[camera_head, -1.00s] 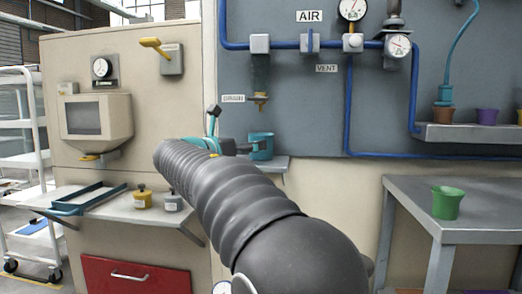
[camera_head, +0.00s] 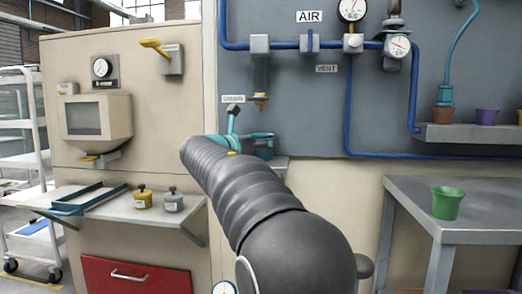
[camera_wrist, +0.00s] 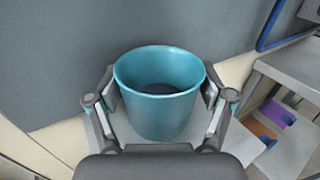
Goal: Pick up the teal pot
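The teal pot (camera_wrist: 160,112) stands upright on a small grey shelf (camera_head: 281,163) against the dark panel, its open top towards me in the wrist view. In the head view the pot (camera_head: 265,150) is mostly hidden behind my gripper (camera_head: 262,143). In the wrist view my gripper (camera_wrist: 161,92) has its fingers spread, one on each side of the pot just below the rim. The pads are very close to its sides; whether they touch is hard to tell.
A green pot (camera_head: 446,203) stands on the grey table at right. Several pots, including a purple one (camera_head: 487,116), sit on a wall shelf (camera_head: 470,133). Blue pipes (camera_head: 348,110) run along the panel. A ledge with two weights (camera_head: 143,198) and a tray is at left.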

